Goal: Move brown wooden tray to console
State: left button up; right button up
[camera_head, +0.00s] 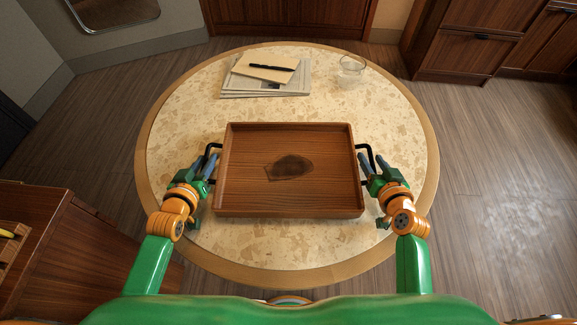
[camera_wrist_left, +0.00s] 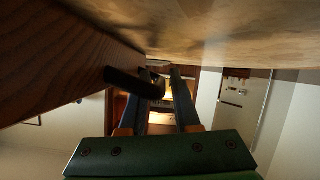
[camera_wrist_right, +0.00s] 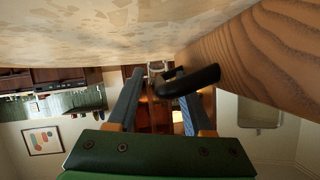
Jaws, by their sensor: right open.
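The brown wooden tray (camera_head: 240,195) rests on the round speckled table (camera_head: 180,120), with a black handle on each short side. My left gripper (camera_head: 206,162) is at the left handle (camera_head: 211,148). In the left wrist view its fingers are apart, with the handle (camera_wrist_left: 135,84) by the left finger. My right gripper (camera_head: 369,162) is at the right handle (camera_head: 367,148). In the right wrist view its fingers are open, and the handle (camera_wrist_right: 190,80) reaches in between them, near the right finger. The console cannot be told for sure among the wooden furniture.
A newspaper (camera_head: 235,87) with an envelope and a pen (camera_head: 271,67) lies behind the tray. A clear glass bowl (camera_head: 352,65) stands at the back right. A dark oval patch (camera_head: 290,167) shows in the tray. A wooden cabinet (camera_head: 60,240) stands at left. Floor at right is clear.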

pick_arm(q)
jog(key=shift+w+f, duration=0.1)
jog(key=shift+w, duration=0.1)
pick_arm(e)
jog(key=shift+w+f, duration=0.1)
jog(key=shift+w, duration=0.1)
pick_arm(q)
grip_shut()
pick_arm(e)
jog(key=c, duration=0.7)
grip_shut()
